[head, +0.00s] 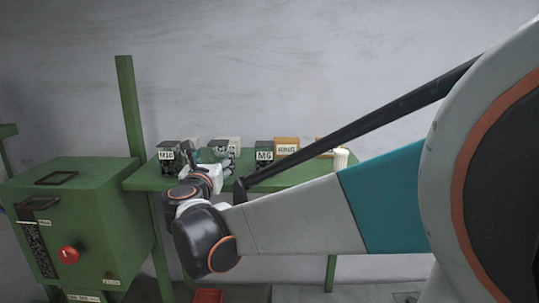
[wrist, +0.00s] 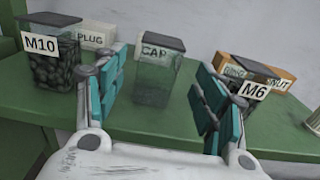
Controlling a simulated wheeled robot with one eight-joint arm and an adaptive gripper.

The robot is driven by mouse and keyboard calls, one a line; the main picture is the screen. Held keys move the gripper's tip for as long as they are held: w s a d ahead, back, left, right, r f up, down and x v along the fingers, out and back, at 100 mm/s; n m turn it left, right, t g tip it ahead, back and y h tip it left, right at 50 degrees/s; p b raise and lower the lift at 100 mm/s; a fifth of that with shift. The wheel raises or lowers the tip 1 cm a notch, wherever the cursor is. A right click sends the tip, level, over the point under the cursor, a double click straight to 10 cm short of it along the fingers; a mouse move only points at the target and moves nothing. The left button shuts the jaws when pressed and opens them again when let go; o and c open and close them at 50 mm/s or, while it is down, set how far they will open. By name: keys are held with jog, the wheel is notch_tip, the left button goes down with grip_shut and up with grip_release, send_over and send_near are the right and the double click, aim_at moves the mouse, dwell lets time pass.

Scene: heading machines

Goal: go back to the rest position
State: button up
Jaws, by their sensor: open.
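My gripper (wrist: 158,100) is open and empty in the wrist view, its teal-padded fingers spread wide. In the head view my arm reaches left over the table (head: 300,175), and the gripper (head: 215,158) is small and partly hidden by my wrist.
An M10 container (wrist: 52,62) stands left of the fingers with a PLUG box (wrist: 95,36) behind it. A green machine (head: 75,215) with a red button (head: 68,255) stands left.

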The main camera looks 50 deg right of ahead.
jog(key=s+a+f+m+g+y+b, duration=0.1)
jog(key=s+a+f+m+y+b, duration=0.3)
jog(key=f+b, duration=0.7)
jog(key=s+a+f+m+g+y+b, duration=0.2)
jog(key=s+a+f+m+y+b, duration=0.3)
jog(key=f, duration=1.9)
jog(key=s+a+f+m+g+y+b, duration=0.1)
jog(key=s+a+f+m+y+b, duration=0.3)
jog(key=s+a+f+m+b, duration=0.7)
jog(key=a+f+m+b, duration=0.3)
jog(key=f+m+b, duration=0.2)
jog(key=f+b, duration=0.2)
jog(key=shift+a+f+m+g, duration=0.2)
jog(key=shift+a+m+g, duration=0.1)
jog(key=shift+a+m, duration=0.1)
